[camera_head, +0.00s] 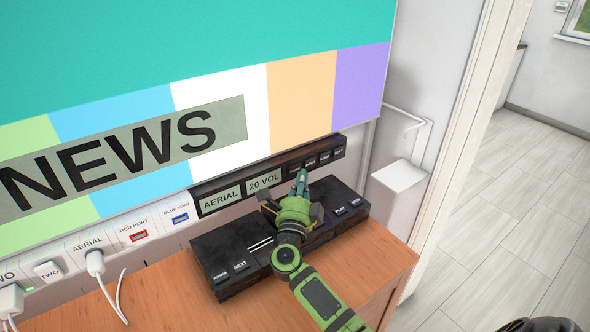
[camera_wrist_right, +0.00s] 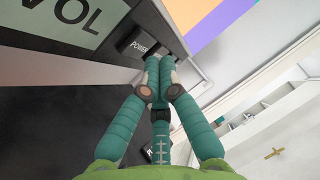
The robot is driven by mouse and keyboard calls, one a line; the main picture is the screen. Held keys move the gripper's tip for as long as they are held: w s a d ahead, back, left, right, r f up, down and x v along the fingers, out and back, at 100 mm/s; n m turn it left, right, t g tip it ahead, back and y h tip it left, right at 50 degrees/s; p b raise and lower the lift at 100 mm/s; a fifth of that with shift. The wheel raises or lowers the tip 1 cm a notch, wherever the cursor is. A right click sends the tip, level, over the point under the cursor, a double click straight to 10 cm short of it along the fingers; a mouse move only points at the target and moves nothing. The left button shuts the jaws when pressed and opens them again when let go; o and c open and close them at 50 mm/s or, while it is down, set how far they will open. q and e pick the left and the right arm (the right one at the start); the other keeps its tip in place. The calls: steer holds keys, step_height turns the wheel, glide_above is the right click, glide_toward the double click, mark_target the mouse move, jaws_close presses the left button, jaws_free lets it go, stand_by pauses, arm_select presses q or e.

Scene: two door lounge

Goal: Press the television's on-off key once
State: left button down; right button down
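The television (camera_head: 300,95) is on, showing colour bars and the word NEWS. Its black lower strip (camera_head: 222,190) reads AERIAL and 20 VOL, with several small keys at its right end. The key marked POWER (camera_wrist_right: 138,45) is the one nearest the VOL display in the right wrist view. My right gripper (camera_head: 302,178) has its green fingers drawn together, with nothing seen between them. Its tips also show in the right wrist view (camera_wrist_right: 156,70), right at the POWER key's lower edge. I cannot tell whether they touch it. My left gripper is not in view.
A black player box (camera_head: 225,255) with its own POWER and other keys lies below the strip on a wooden cabinet (camera_head: 385,260). To the left are wall sockets (camera_head: 140,235) and a plugged white cable (camera_head: 97,264). A doorway and open floor (camera_head: 520,180) lie right.

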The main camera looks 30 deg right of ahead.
steer(key=s+p, duration=0.2)
steer(key=s, duration=0.3)
steer(key=shift+d+p, duration=0.2)
steer(key=shift+p, duration=0.15)
stand_by(0.7)
